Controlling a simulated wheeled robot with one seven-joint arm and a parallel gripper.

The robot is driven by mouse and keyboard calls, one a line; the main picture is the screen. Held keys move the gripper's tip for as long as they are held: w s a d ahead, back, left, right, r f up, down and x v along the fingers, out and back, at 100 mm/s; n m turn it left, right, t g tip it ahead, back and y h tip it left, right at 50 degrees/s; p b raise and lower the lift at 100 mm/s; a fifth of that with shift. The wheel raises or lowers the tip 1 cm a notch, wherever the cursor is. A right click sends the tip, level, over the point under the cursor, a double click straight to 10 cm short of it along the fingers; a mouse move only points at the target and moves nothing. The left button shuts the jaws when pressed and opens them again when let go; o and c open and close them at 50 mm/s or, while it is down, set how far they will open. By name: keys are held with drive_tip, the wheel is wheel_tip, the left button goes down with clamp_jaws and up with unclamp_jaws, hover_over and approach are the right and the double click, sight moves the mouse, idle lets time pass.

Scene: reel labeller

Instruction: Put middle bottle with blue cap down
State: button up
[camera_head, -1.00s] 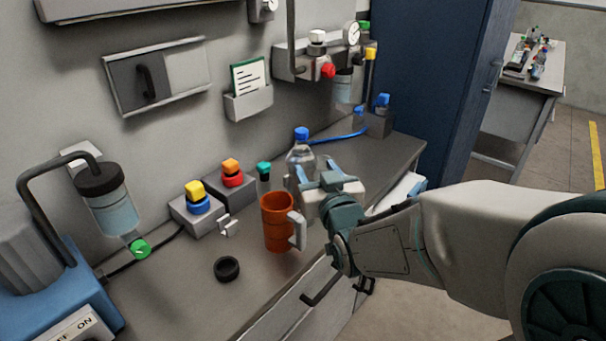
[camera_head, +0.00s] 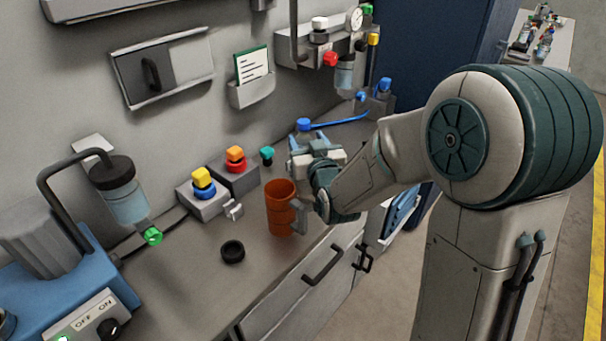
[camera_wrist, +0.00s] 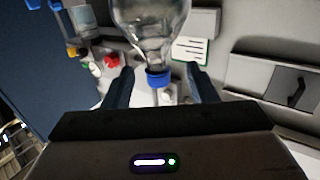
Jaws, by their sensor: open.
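The clear bottle with a blue cap (camera_head: 303,124) stands upright on the counter (camera_head: 185,285) near the wall, and my gripper hides most of its body in the head view. The wrist view shows the bottle (camera_wrist: 150,22) with its blue cap (camera_wrist: 158,79) pointing down in the picture. My gripper (camera_head: 307,143) is open at the bottle. In the wrist view its two fingers (camera_wrist: 160,70) appear on either side of the cap and neck, with gaps at both sides. I cannot tell whether a finger touches the bottle.
An orange mug (camera_head: 281,212) stands close in front of my gripper. A black ring (camera_head: 232,251) lies on the counter. Button boxes (camera_head: 204,203) stand at the wall. A blue machine (camera_head: 75,285) is at the left. A blue hose (camera_head: 340,122) lies behind the bottle.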

sight(306, 133)
drive_tip(key=x, duration=0.1)
drive_tip(key=p+x, duration=0.1)
drive_tip(key=x, duration=0.1)
drive_tip(key=shift+w+d+r+p, duration=0.1)
drive_tip(key=shift+w+r+p, duration=0.1)
drive_tip(key=shift+r+p, duration=0.1)
drive_tip(key=shift+w+a+f, duration=0.15)
drive_tip(key=shift+w+a, duration=0.1)
drive_tip(key=shift+w, duration=0.4)
clamp_jaws()
idle(0.6)
